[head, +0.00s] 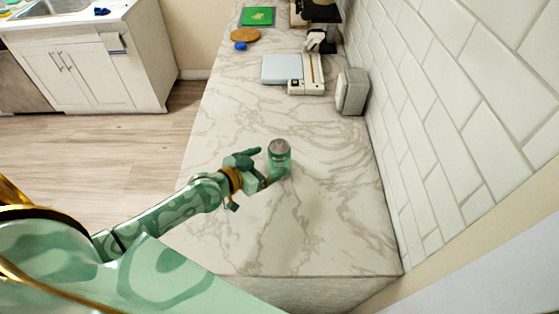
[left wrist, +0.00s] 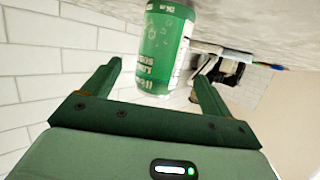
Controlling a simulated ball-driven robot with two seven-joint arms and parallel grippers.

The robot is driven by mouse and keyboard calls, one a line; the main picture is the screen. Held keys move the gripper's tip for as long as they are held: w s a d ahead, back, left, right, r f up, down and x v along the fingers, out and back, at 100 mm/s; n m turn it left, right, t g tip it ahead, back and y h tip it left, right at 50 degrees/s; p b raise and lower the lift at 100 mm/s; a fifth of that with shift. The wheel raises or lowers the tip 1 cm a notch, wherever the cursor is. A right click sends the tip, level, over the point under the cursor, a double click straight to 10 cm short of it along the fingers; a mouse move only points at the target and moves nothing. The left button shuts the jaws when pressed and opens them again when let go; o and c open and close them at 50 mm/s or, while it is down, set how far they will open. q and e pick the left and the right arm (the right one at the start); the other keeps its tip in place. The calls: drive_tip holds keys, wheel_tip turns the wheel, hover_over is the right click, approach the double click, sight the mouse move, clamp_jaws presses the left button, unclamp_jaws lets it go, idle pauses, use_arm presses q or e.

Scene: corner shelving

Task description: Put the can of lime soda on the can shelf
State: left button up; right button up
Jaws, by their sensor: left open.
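The green can of lime soda (head: 279,157) stands upright on the marble counter (head: 325,215) in the head view. Its printed label shows close up in the left wrist view (left wrist: 163,50). My left gripper (head: 262,168) is at the can's left side, low near the counter. In the left wrist view the two fingers of my left gripper (left wrist: 155,85) are apart, with the can ahead and between them. I cannot tell whether a finger touches the can. The can shelf is not visible in either view. My right gripper is not in view.
A grey box-like appliance (head: 351,91) stands by the tiled wall (head: 440,90). A white scale-like device (head: 292,72) lies farther back, with a round wooden board (head: 245,35) and a green board (head: 257,16) beyond. The counter around the can is clear.

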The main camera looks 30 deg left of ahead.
sight(273, 152)
use_arm(q)
drive_tip(key=x, duration=0.2)
drive_tip(key=b+x, duration=0.1)
drive_tip(key=x, duration=0.2)
drive_tip(key=shift+w+f, duration=0.3)
drive_tip(key=shift+f, duration=0.05)
drive_tip(key=shift+s+r, duration=0.1)
drive_tip(key=c, duration=1.4)
drive_tip(key=shift+r, duration=0.7)
drive_tip(key=shift+c, duration=0.2)
drive_tip(key=r+p, duration=0.2)
drive_tip(key=shift+s+d+r, duration=0.15)
drive_tip(key=shift+d+r, duration=0.05)
drive_tip(key=shift+r, duration=0.2)
drive_tip(key=s+d+r+p, duration=0.4)
drive_tip(key=s+d+r, duration=0.2)
drive_tip(key=s+r, duration=0.45)
drive_tip(key=w+n+y+b, duration=0.1)
drive_tip(key=b, duration=0.3)
drive_tip(key=w+a+n+y+b, duration=0.1)
drive_tip(key=y+b, duration=0.1)
drive_tip(key=b, duration=0.2)
drive_tip(key=w+a+n+y+b, duration=0.1)
drive_tip(key=n+b, duration=0.1)
drive_tip(key=b, duration=0.3)
drive_tip(key=shift+w+a+r+t+y, duration=0.1)
drive_tip(key=shift+r+t+y, duration=0.05)
drive_tip(key=shift+t+y, duration=0.25)
